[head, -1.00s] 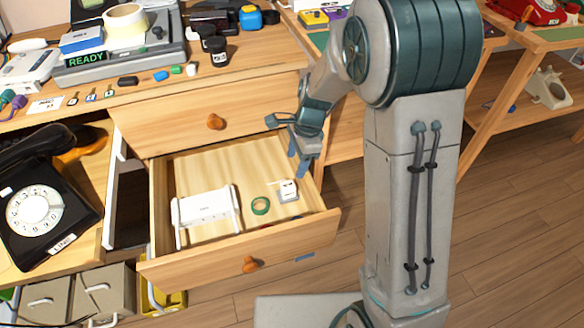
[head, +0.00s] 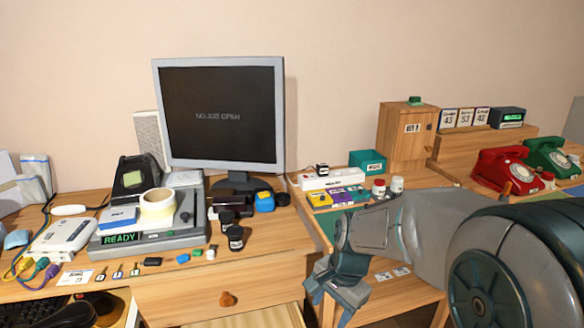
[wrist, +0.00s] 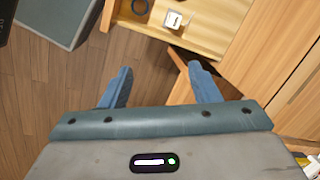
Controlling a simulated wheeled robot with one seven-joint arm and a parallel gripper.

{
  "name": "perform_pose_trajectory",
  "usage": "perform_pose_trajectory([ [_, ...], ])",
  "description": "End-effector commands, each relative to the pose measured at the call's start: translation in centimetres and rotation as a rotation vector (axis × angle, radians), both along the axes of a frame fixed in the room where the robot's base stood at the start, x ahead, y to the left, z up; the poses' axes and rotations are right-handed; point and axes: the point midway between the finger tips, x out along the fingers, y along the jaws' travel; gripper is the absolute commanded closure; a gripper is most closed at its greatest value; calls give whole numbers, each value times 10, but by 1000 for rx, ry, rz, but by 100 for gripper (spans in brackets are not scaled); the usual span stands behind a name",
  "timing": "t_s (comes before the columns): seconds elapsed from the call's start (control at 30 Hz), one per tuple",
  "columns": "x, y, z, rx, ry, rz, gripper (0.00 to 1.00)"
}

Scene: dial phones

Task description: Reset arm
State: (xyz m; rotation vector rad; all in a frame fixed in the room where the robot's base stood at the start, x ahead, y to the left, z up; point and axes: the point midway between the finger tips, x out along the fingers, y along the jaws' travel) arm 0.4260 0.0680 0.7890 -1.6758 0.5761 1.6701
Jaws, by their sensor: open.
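My gripper (head: 333,300) hangs at the lower right of the head view, in front of the desk's right part. In the wrist view my gripper (wrist: 155,85) shows two blue fingers spread wide apart with nothing between them. In the head view only a strip of the open drawer (head: 255,318) shows at the bottom edge.
The desk holds a monitor (head: 222,115), a grey device reading READY (head: 150,240) and small items. A wooden cabinet (head: 405,140), a red phone (head: 500,172) and a green phone (head: 550,158) stand to the right. Wooden floor (wrist: 60,90) is clear below the gripper.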

Motion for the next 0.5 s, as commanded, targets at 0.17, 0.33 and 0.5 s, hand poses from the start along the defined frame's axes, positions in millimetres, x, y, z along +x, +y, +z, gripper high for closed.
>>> perform_pose_trajectory([
  [0.17, -32, -20, 84, -50, -79, 195, 44],
  [0.33, -64, -36, 141, -110, -139, 383, 44],
  [0.5, -95, -52, 192, -184, -189, 564, 44],
])
